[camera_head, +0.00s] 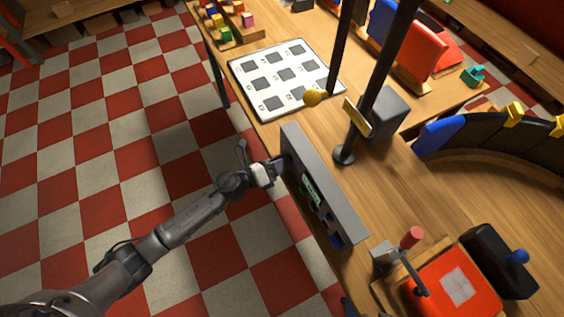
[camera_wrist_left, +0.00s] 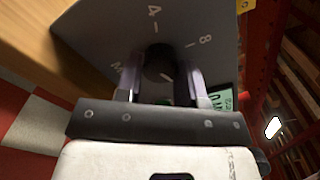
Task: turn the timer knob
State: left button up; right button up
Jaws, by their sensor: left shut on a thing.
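The timer knob (camera_wrist_left: 158,62) is dark and round, on a grey panel face with white marks around it, among them a 4 and an 8. The grey panel (camera_head: 326,183) stands upright along the near edge of the wooden table. My left gripper (camera_head: 281,164) reaches the panel's left end from the floor side. In the left wrist view its two fingers (camera_wrist_left: 160,85) are on either side of the knob, shut on it. In the head view the knob is hidden by the gripper and the panel's angle. My right gripper is not in view.
A white board with dark squares (camera_head: 286,76) lies behind the panel. A dark post (camera_head: 375,85) stands on the table behind it, beside a grey box (camera_head: 382,114). A red device with a lever (camera_head: 456,288) is at the front right. Checkered floor lies left of the table.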

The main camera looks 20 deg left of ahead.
pick_arm(q)
jog(key=o, duration=0.9)
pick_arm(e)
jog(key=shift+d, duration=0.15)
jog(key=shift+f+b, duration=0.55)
pick_arm(q)
jog(key=shift+v, duration=6.9)
